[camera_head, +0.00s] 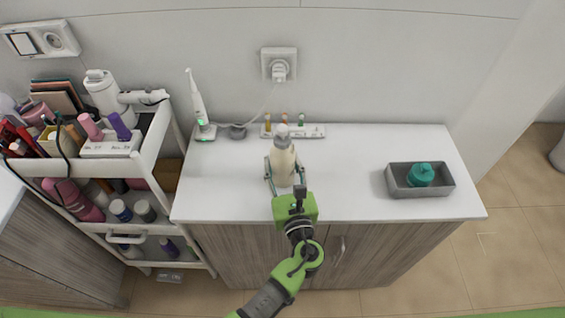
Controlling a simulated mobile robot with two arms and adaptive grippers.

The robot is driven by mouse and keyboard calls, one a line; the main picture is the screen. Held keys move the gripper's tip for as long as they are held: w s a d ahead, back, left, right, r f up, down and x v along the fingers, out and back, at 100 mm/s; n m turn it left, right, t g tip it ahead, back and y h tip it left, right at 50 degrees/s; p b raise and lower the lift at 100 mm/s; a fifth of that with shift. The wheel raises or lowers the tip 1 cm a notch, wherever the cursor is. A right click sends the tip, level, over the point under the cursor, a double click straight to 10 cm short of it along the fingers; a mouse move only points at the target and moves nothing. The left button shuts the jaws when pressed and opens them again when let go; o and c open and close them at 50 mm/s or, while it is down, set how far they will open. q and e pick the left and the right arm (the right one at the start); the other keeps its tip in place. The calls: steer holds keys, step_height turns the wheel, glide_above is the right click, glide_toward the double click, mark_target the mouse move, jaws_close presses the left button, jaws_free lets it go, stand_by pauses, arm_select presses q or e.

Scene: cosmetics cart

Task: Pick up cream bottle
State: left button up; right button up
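The cream bottle (283,164), cream-coloured with a grey cap, stands upright on the white countertop (345,190) near the middle. My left gripper (285,168), on a green arm reaching in from the bottom left of centre, has its fingers on either side of the bottle. The fingers look spread, with a small gap on the right side; contact on the left side is hard to judge. The lower front of the bottle is close to the gripper body. My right gripper is not in view.
Behind the bottle is a white holder (305,131) with small coloured items. An electric toothbrush (199,107) stands at the back left. A grey tray (436,189) with a teal jar (420,174) sits at the right. A loaded white cart (150,152) stands left.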

mark_target(283, 157)
arm_select(q)
steer(key=shift+r+p, duration=0.7)
steer(key=shift+r, duration=0.1)
step_height(283, 157, up, 2)
steer(key=shift+r+p, duration=0.1)
steer(key=shift+p, duration=1)
steer(key=s+r+p, duration=0.3)
steer(key=p, duration=0.1)
steer(key=s+r+p, duration=0.3)
steer(key=p, duration=0.1)
steer(key=shift+r, duration=0.35)
steer(key=s+r, duration=0.2)
steer(key=s, duration=0.6)
steer(key=shift+r, duration=0.3)
steer(key=shift+w+f, duration=0.1)
